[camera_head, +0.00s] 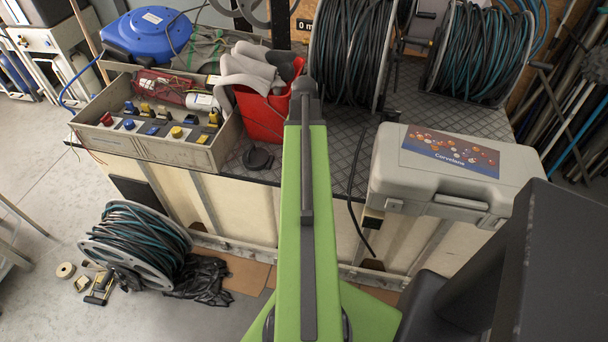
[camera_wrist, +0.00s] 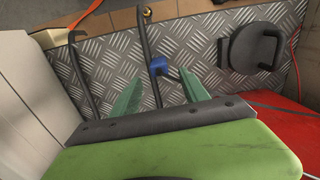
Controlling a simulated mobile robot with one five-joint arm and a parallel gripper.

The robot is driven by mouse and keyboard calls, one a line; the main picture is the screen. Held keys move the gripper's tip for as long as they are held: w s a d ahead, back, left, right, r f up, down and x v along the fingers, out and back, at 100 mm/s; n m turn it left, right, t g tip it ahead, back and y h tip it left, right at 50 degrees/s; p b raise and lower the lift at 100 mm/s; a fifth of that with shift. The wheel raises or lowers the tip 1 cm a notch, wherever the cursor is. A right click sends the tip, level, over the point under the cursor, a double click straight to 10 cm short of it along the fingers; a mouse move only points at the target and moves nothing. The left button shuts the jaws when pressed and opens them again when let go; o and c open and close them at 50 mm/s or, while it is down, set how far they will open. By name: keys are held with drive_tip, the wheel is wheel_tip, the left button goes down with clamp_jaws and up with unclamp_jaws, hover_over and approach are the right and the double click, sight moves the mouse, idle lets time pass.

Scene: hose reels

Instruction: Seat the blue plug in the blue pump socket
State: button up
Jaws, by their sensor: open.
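My gripper (camera_wrist: 160,94) is open in the wrist view, with two green fingers apart. A small blue piece (camera_wrist: 158,66), likely the blue plug, shows beyond and between the fingertips, on or beside a dark hose (camera_wrist: 147,35). Nothing is seen held, and I cannot tell whether a finger touches it. In the head view my green arm reaches over the bench, and the gripper and the blue piece cannot be made out. The blue pump socket cannot be picked out. A grey open box (camera_head: 160,152) at the left holds several blue, yellow and red fittings.
A red bucket (camera_head: 262,118) with grey gloves stands left of my arm, near a black disc (camera_head: 258,158). A grey case (camera_head: 440,178) is at the right. Hose reels (camera_head: 350,50) stand at the back. The treadplate bench top (camera_wrist: 100,62) has bare patches between these.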

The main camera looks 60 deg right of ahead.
drive_tip(key=f+b, duration=0.5)
drive_tip(key=shift+s+a+f, duration=0.15)
drive_tip(key=shift+a+f, duration=0.05)
drive_tip(key=shift+a, duration=0.05)
drive_tip(key=shift+r, duration=0.15)
clamp_jaws()
